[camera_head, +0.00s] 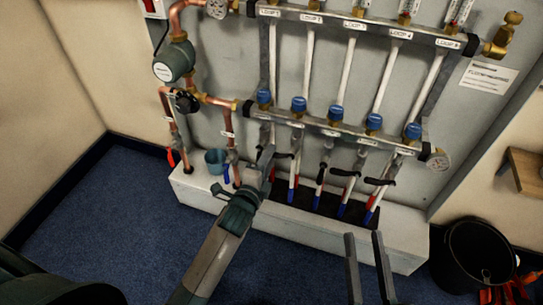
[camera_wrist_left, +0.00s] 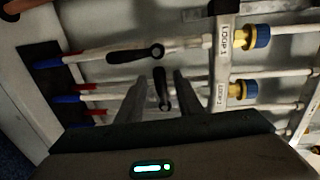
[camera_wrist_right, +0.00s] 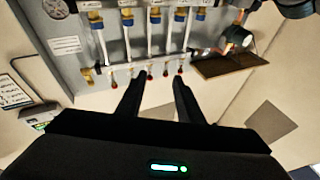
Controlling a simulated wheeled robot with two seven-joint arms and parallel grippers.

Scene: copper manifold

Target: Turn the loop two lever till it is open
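The loop two lever is a short black handle (camera_wrist_left: 161,89) in the left wrist view, lying across its pipe beside the Loop 2 label. In the head view, its handle (camera_head: 283,155) shows beside my left gripper (camera_head: 267,158). My left fingers (camera_wrist_left: 157,97) are apart, one on each side of that handle; whether either touches it I cannot tell. The loop one lever (camera_wrist_left: 134,53) lies along its own pipe. My right gripper (camera_head: 364,236) is open and empty, in front of the white ledge; its fingers are also apart in the right wrist view (camera_wrist_right: 157,80).
Other black levers (camera_head: 345,172) and blue-capped valves (camera_head: 335,113) sit close on the right. A teal cup (camera_head: 215,161) stands on the white ledge (camera_head: 395,242) at left. A black bucket (camera_head: 470,260) is at right. Blue carpet (camera_head: 70,215) is clear at left.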

